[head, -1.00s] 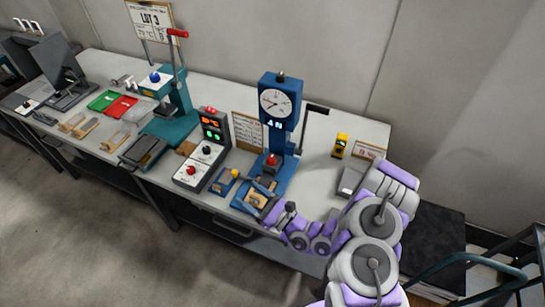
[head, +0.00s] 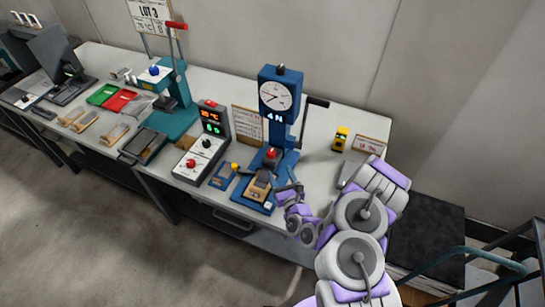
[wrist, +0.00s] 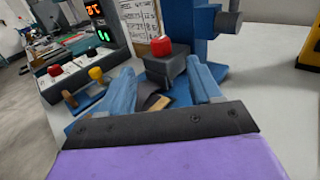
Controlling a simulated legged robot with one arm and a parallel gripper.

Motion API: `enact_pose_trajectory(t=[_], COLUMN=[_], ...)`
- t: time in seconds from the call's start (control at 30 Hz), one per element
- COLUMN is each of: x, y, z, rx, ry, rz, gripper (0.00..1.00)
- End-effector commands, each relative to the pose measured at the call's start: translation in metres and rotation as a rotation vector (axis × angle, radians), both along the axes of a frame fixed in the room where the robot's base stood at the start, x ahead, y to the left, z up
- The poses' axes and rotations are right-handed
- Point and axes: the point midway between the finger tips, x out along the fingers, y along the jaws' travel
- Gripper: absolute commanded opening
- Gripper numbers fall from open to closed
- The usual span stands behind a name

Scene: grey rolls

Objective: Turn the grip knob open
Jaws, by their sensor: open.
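The blue tester (head: 281,92) with a round dial stands upright on the bench. A red knob (head: 271,153) sits on a dark grey block low on its column; I cannot tell for sure that this is the grip knob. In the wrist view the red knob (wrist: 163,47) shows beyond and between my two blue fingers. My gripper (head: 277,185) is open and empty, at the front right of the tester's base. In the wrist view my gripper (wrist: 163,84) has its fingers spread, apart from the knob. The arm hides part of the base's right side.
A control box (head: 203,148) with red and black knobs and a small blue block with a yellow knob (head: 234,167) stand left of the tester. A dark crank handle (head: 315,102) sticks out right. A yellow device (head: 340,138) stands further right.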

Motion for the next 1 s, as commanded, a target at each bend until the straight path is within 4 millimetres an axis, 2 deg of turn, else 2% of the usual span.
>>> enact_pose_trajectory(t=[0.1,0.5,0.7,1.0], x=[0.020,0.077,0.091,0.093], y=[0.009,0.031,0.036,0.037], z=[0.001,0.001,0.001,0.002], rx=[-0.001,-0.001,0.001,0.002], ry=[-0.010,-0.007,-0.004,-0.002], rz=[0.001,0.001,0.000,-0.001], gripper=[0.63,0.63,0.63,0.63])
